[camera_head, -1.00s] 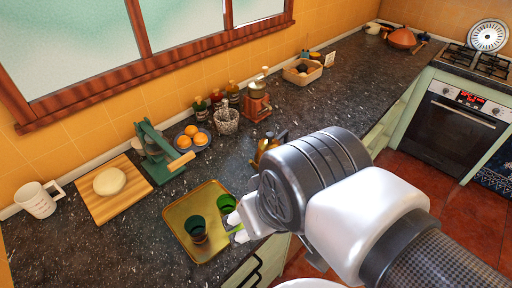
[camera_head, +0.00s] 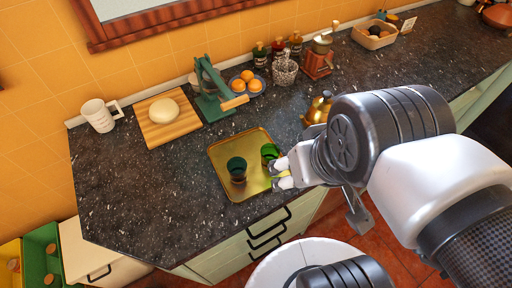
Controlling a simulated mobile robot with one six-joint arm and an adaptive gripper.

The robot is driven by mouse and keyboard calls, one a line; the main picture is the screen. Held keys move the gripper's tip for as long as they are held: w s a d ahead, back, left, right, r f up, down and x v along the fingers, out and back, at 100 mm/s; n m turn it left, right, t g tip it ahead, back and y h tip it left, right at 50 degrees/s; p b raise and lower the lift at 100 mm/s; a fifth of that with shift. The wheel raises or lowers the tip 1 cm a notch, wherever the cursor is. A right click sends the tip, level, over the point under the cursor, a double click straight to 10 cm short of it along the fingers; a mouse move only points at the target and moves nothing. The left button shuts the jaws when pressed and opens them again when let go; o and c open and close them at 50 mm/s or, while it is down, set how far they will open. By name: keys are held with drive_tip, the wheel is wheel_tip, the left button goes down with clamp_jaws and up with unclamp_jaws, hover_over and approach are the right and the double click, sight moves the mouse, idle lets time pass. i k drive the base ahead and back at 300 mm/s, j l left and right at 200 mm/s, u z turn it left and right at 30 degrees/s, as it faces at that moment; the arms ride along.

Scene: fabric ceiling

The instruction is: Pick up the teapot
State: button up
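A shiny brass-coloured pot (camera_head: 318,106), which looks like the teapot, stands on the dark counter right of the tray. My arm hides much of it, so its handle and spout are unclear. My gripper (camera_head: 281,174) is over the right edge of the golden tray (camera_head: 222,150), left of and nearer than the pot. Its two pale fingertips are apart, with only yellow showing between them. They are close to a green glass (camera_head: 269,153); I cannot tell whether they touch it.
A dark teal glass (camera_head: 237,168) stands on the tray. The counter's left front is bare.

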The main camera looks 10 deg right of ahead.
sight(313, 117)
drive_tip(key=l+u, duration=0.15)
drive_tip(key=u, duration=0.25)
drive_tip(key=l+u, duration=0.15)
drive_tip(key=u, duration=0.3)
drive_tip(key=l+u, duration=0.2)
drive_tip(key=u, duration=0.2)
drive_tip(key=l+u, duration=0.15)
drive_tip(key=u, duration=0.25)
drive_tip(key=l+u, duration=0.15)
drive_tip(key=u, duration=0.25)
drive_tip(key=k+l+u, duration=0.45)
drive_tip(key=k+l, duration=0.3)
drive_tip(key=l, duration=0.25)
drive_tip(key=k+l+u, duration=0.45)
drive_tip(key=k+l, duration=0.3)
drive_tip(key=k, duration=0.15)
drive_tip(key=k+l, duration=0.3)
drive_tip(key=k, duration=0.1)
